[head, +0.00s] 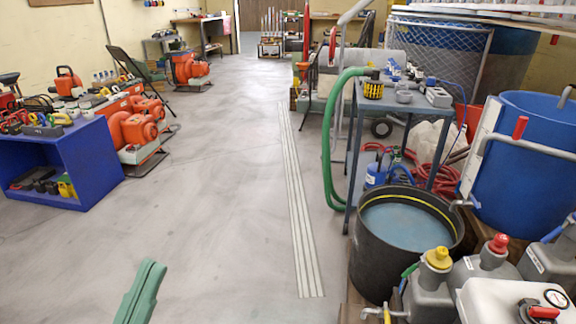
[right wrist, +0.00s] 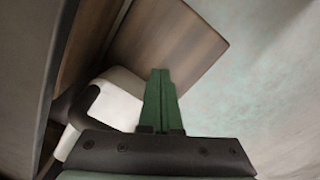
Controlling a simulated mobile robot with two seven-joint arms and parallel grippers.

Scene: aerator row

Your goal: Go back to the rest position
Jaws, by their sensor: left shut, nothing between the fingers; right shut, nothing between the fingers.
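My left gripper (head: 148,275) shows at the bottom of the head view, left of the middle. Its green fingers are closed together and hold nothing. It hangs over bare grey floor, apart from any object. My right gripper (right wrist: 160,75) shows in the right wrist view with its green fingers shut and empty. Behind it in that view are a brown wooden panel (right wrist: 165,45) and a white rounded part that I cannot identify. The right gripper is not visible in the head view.
A black tub of water (head: 375,265), grey jugs (head: 430,295) and a blue barrel (head: 530,170) crowd the right. A metal cart (head: 350,130) with a green hose stands behind. A blue shelf (head: 85,155) and orange blowers (head: 135,130) line the left. The floor aisle (head: 220,180) is clear.

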